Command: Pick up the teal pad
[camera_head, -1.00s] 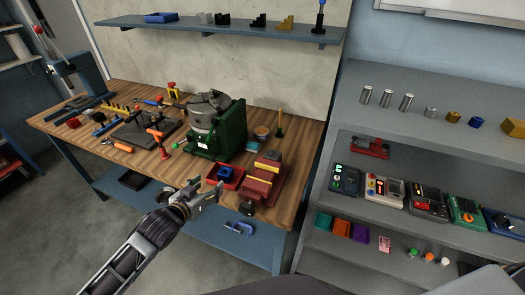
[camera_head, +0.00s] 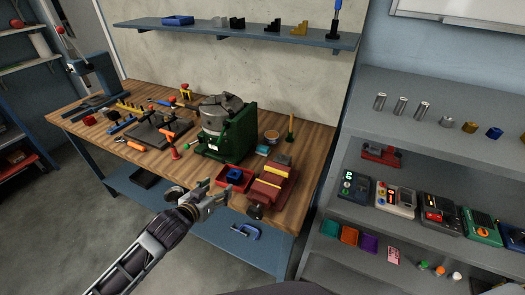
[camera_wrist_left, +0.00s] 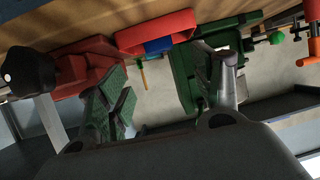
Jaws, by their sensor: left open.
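A teal square pad (camera_head: 329,228) lies at the left end of the lower grey shelf, beside an orange one (camera_head: 349,234) and a purple one (camera_head: 369,243). My left gripper (camera_head: 217,192) is open and empty near the bench's front edge, by the red tray, apart from both teal things. In the left wrist view its spread fingers (camera_wrist_left: 168,85) have nothing between them. My right gripper is not in view.
Boxed devices (camera_head: 395,200) fill the shelf above the pads. Open floor lies in front.

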